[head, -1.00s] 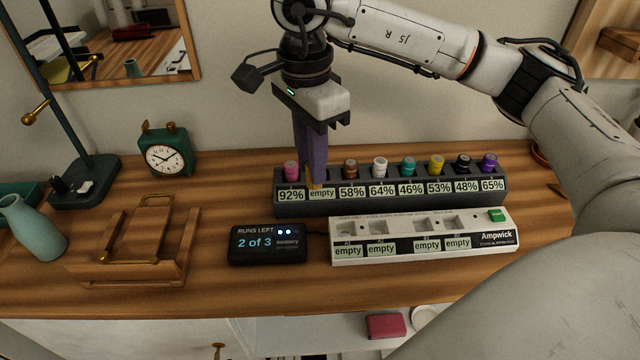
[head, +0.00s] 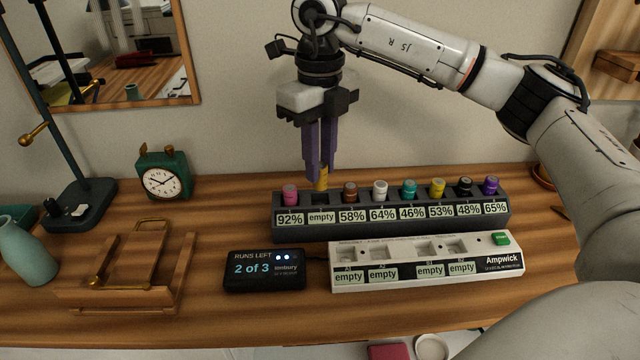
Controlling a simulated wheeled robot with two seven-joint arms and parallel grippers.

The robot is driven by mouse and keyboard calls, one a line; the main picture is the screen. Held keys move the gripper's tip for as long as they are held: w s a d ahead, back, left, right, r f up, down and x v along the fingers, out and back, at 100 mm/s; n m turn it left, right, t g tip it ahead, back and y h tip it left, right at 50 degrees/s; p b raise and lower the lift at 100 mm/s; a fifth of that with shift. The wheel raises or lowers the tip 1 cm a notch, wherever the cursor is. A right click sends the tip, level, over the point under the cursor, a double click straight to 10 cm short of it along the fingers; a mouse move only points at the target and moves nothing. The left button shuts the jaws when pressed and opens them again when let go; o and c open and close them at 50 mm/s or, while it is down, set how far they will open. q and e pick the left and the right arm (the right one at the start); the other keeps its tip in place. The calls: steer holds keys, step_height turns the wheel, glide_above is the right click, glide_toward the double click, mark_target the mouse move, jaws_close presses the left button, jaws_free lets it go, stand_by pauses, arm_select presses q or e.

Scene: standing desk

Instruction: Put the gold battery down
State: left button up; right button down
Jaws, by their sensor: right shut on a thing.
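My right gripper (head: 318,172) comes down from above with its purple fingers shut on the gold battery (head: 321,180). The battery is upright, its lower end showing below the fingertips. It hangs just above or behind the second slot of the dark battery rack (head: 400,231), whose label reads "empty"; that slot looks open. The other rack slots hold batteries with colored tops and percent labels. The white Ampwick charger (head: 500,273) lies in front, its four bays labeled "empty". My left gripper is not in view.
A small black display (head: 264,270) reads "Runs left 2 of 3". A wooden stand (head: 130,265), a green clock (head: 163,176), a teal vase (head: 25,250) and a lamp base (head: 78,205) stand at left.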

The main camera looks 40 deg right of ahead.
mark_target(320, 183)
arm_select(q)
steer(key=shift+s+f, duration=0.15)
arm_select(e)
steer(key=shift+f, duration=2.3)
steer(key=shift+f, duration=0.15)
steer(key=c, duration=1.6)
jaws_free()
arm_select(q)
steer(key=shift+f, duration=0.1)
arm_select(e)
steer(key=shift+r, duration=0.55)
step_height(320, 183, up, 11)
steer(key=shift+r+p, duration=0.15)
steer(key=shift+p, duration=0.2)
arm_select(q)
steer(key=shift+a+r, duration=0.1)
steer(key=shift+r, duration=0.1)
